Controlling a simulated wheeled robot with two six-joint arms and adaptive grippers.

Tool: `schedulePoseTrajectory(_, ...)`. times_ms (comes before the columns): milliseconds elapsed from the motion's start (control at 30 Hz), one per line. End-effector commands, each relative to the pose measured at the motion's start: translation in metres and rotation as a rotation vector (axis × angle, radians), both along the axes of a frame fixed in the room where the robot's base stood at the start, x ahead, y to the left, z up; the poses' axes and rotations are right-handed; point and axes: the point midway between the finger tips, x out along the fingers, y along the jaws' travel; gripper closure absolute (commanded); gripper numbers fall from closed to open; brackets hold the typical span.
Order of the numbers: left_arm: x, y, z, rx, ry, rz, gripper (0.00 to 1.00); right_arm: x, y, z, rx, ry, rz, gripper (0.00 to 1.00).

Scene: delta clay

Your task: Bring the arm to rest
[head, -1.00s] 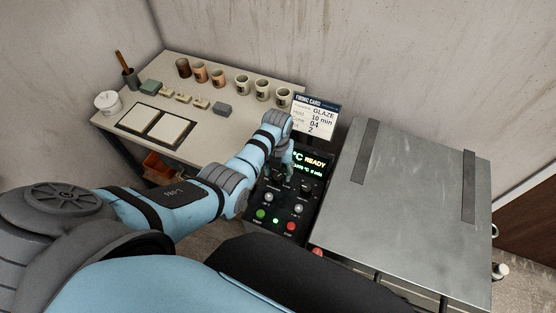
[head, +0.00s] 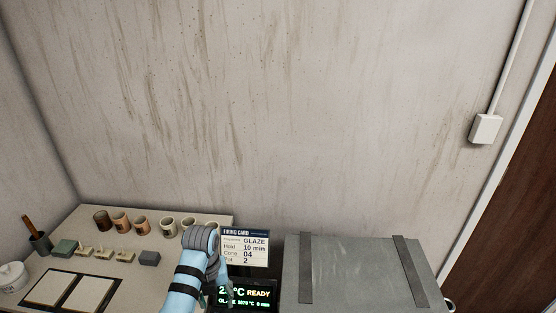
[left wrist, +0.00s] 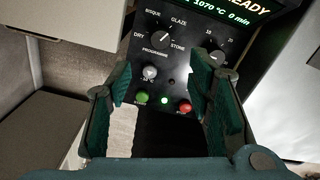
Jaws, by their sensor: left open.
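My left arm comes in from the bottom in the head view, and its gripper (head: 229,291) points down in front of the kiln control panel. In the left wrist view the left gripper (left wrist: 165,72) is open, with nothing between its green-padded fingers. Beyond them is the control panel (left wrist: 172,68) with a programme dial (left wrist: 160,37), a second dial (left wrist: 216,52), a green button (left wrist: 142,97) and a red button (left wrist: 185,106). A green light is lit between the buttons. The display (head: 258,293) reads READY and GLAZE 1070 °C 0 min. My right gripper is out of view.
The grey kiln lid (head: 352,270) is to the right. A worktable (head: 185,255) on the left holds several cups, small blocks and two tiles. The wall (head: 250,120) rises behind.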

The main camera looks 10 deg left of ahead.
Motion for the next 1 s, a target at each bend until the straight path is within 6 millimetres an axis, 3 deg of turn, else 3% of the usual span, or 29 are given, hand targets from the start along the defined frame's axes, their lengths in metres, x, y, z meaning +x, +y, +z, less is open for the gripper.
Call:
schedulePoseTrajectory(67, -0.014, 0.004, -0.012, 0.006, -0.013, 0.145, 0.53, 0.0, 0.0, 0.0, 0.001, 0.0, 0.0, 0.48)
schedulePoseTrajectory(233, -0.083, 0.017, -0.048, -0.008, -0.11, 0.896, 0.53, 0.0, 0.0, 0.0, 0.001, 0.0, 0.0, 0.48)
schedulePoseTrajectory(300, -0.112, 0.021, -0.052, -0.04, -0.153, 1.209, 0.53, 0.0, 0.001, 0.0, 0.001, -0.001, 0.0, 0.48)
schedulePoseTrajectory(500, -0.174, 0.025, -0.046, -0.155, -0.219, 1.841, 0.53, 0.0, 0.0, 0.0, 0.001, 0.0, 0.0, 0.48)
schedulePoseTrajectory(867, -0.25, 0.022, -0.006, -0.405, -0.205, 2.626, 0.53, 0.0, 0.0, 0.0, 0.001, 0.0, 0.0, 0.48)
schedulePoseTrajectory(900, -0.252, 0.022, -0.012, -0.415, -0.197, 2.674, 0.53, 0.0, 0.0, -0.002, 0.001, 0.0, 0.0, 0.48)
schedulePoseTrajectory(1000, -0.244, 0.026, -0.056, -0.386, -0.194, 2.678, 0.53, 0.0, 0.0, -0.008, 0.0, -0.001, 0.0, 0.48)
